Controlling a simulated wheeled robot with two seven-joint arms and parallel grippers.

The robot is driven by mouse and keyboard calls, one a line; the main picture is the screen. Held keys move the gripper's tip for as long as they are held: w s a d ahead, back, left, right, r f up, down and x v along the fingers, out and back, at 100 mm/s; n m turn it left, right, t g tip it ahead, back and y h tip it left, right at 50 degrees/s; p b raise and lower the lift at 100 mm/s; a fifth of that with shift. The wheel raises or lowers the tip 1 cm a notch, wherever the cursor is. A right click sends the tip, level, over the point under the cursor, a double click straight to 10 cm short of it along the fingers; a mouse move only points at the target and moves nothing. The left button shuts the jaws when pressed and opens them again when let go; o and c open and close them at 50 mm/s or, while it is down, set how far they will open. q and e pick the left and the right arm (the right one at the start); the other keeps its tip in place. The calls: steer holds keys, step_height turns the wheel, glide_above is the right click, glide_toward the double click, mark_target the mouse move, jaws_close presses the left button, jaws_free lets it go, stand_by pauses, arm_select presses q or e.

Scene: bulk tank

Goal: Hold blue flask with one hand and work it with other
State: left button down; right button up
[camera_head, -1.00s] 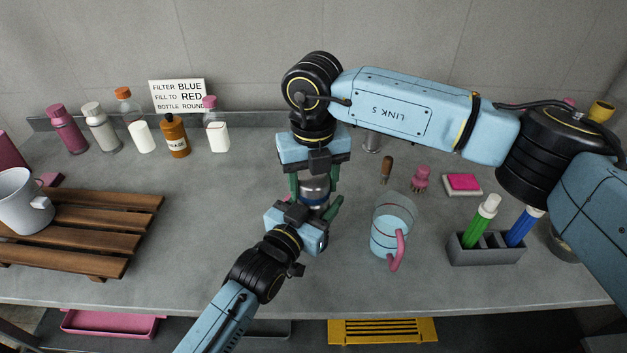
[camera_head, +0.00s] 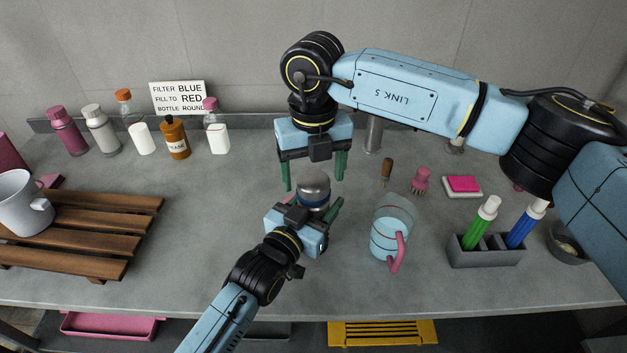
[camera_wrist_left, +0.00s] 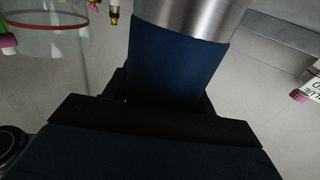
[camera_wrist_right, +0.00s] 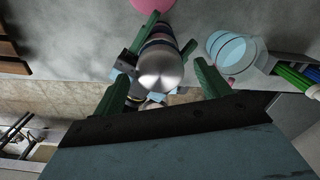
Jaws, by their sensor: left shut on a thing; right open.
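The blue flask (camera_head: 313,190) stands in the middle of the counter with a rounded silver top. Its dark blue body (camera_wrist_left: 170,65) and steel upper part show in the left wrist view. My left gripper (camera_head: 312,212) is shut around the flask's body, which it partly hides. My right gripper (camera_head: 314,180) is open above and behind the flask, fingers pointing down. In the right wrist view the silver top (camera_wrist_right: 161,68) lies between and beyond the open fingers (camera_wrist_right: 160,85), not gripped.
A clear jug (camera_head: 390,232) of bluish liquid with a pink handle stands right of the flask. A wooden rack (camera_head: 85,230) with a white mug (camera_head: 22,202) is left. Bottles and a sign (camera_head: 178,97) line the back.

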steer(key=shift+r, duration=0.85)
steer(key=shift+c, duration=0.5)
step_height(320, 180, up, 3)
steer(key=m, duration=0.3)
steer(key=shift+f, duration=3.85)
steer(key=shift+c, duration=0.4)
steer(key=c, duration=0.9)
steer(key=shift+n, duration=1.5)
steer(key=o, duration=1.1)
